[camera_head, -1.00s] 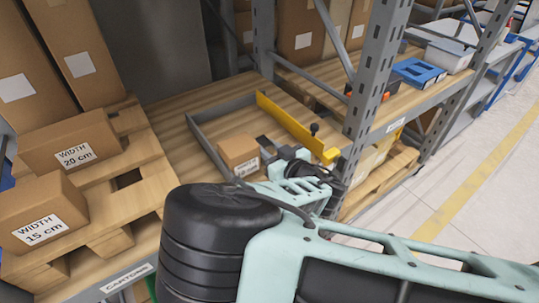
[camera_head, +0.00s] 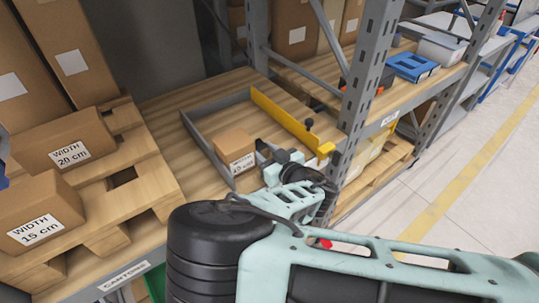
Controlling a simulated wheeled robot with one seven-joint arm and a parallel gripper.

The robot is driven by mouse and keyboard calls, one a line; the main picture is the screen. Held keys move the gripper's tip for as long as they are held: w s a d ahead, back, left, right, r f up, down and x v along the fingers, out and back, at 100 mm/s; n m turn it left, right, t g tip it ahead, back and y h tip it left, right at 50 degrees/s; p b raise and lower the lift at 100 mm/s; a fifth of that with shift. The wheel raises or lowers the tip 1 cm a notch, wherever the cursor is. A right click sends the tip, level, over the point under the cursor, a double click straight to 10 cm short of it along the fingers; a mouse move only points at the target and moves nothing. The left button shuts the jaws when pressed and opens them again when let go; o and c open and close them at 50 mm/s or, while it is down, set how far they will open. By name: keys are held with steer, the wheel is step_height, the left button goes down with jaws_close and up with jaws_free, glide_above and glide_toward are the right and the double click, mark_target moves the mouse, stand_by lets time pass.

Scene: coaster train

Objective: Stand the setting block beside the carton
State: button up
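A small brown box (camera_head: 235,147) with a white label, partly readable as "15 cm", stands upright inside a frame of grey rails (camera_head: 207,146) and a yellow bar (camera_head: 285,122) on the wooden shelf. I cannot tell whether it is the setting block or a carton. Two larger cartons stand on a pallet at left, labelled "WIDTH 20 cm" (camera_head: 65,138) and "WIDTH 15 cm" (camera_head: 40,212). My gripper (camera_head: 263,153) is just right of the small box, over the frame's open front. Its dark finger parts are small and partly hidden by my wrist, so its opening and any held thing are unclear.
A grey perforated upright (camera_head: 362,95) stands close to my arm's right. The wooden shelf (camera_head: 165,112) is bare left of the frame. A blue tray (camera_head: 412,67) lies on the right-hand shelf.

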steer(key=s+d+m+g+h+b, duration=0.2)
steer(key=s+d+m+g+h, duration=0.6)
steer(key=s, duration=0.6)
steer(key=s+d+r+n+g, duration=0.2)
steer(key=s+d+r+n, duration=0.1)
steer(key=s+r, duration=0.5)
steer(key=s+d+r+n+g, duration=0.2)
steer(key=s+r+n+g, duration=0.1)
steer(key=s+r+n, duration=0.3)
step_height(320, 180, up, 5)
steer(key=s, duration=0.2)
steer(key=shift+s+d+f, duration=0.15)
steer(key=shift+s+d, duration=0.2)
steer(key=shift+d, duration=0.05)
